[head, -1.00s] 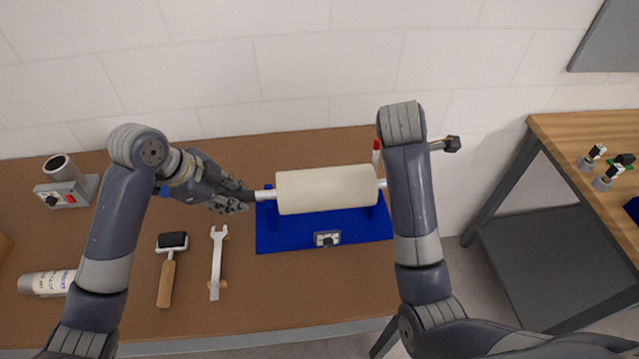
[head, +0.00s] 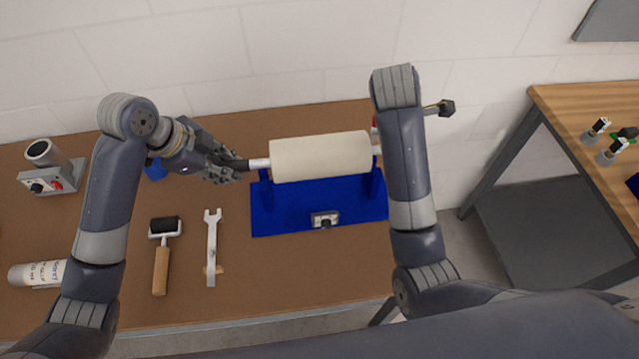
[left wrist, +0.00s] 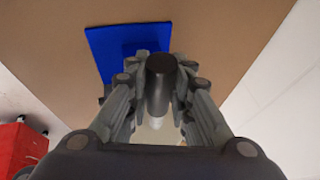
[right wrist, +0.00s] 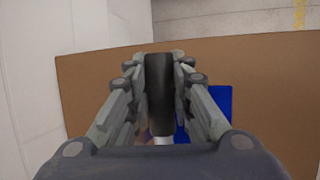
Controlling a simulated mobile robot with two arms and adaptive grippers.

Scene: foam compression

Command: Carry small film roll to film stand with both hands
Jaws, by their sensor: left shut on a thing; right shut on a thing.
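The small film roll (head: 320,156) is a cream cylinder on a light shaft with dark ends, held level above the blue film stand (head: 290,218). The stand has a flat base and two blue uprights. My left gripper (head: 236,166) is shut on the dark left shaft end, which shows between its fingers in the left wrist view (left wrist: 160,72). My right gripper (right wrist: 160,88) is shut on the dark right shaft end; in the head view my right arm hides it. Whether the shaft touches the uprights is unclear.
A roller (head: 162,255) and a wrench (head: 211,248) lie left of the stand. A white bottle (head: 38,274) and a grey device (head: 52,178) are farther left. A wall (head: 300,50) is behind. A second table (head: 570,112) stands right.

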